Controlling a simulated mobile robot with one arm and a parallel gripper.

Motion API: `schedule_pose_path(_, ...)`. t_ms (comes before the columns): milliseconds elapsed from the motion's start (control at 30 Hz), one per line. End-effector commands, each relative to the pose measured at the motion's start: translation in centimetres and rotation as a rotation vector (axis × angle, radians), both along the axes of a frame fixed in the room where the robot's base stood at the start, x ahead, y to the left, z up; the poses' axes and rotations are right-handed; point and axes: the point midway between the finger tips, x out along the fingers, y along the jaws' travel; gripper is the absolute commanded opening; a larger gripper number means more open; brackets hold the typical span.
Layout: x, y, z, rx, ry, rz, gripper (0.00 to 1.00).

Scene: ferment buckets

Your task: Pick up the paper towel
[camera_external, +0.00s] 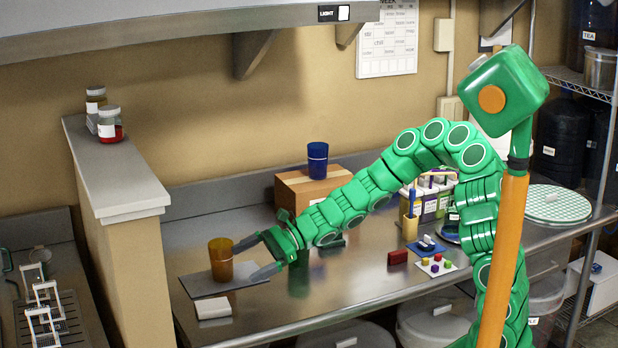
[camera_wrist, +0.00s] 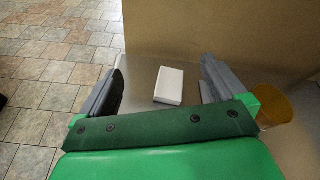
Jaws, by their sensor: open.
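The paper towel appears as a small white folded block (camera_external: 214,304) lying flat on the metal counter near its front edge. It also shows in the wrist view (camera_wrist: 169,86), between the two fingers and beyond them. My gripper (camera_external: 253,259) is open and empty, with its fingers spread, pointing left. It is to the right of the towel and apart from it. An amber cup (camera_external: 221,259) stands upright on a grey mat (camera_external: 196,286) just behind the towel; in the wrist view the cup (camera_wrist: 272,108) is beside the right finger.
A low wall (camera_external: 118,199) bounds the counter on the left. A cardboard box (camera_external: 299,191) with a blue cup (camera_external: 317,160) stands behind my arm. A red block (camera_external: 397,257) and a small tray of colored cubes (camera_external: 436,266) lie to the right. Bare counter (camera_external: 300,305) lies along the front.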

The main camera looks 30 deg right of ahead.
Motion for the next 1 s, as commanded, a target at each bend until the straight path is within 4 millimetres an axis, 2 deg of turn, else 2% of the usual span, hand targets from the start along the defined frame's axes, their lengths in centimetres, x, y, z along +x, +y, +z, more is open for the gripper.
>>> schedule_pose_path(33,0.5,0.5,-1.7,-0.005,0.054,-0.031,0.98)
schedule_pose_path(200,2.3,1.3,-6.4,-0.031,0.213,-0.143,0.98)
schedule_pose_path(400,3.2,1.5,-9.6,-0.051,0.314,-0.216,0.98)
schedule_pose_path(567,3.4,1.8,-10.3,-0.056,0.331,-0.228,0.98)
schedule_pose_path(1000,3.6,4.2,-11.4,-0.058,0.330,-0.227,0.98)
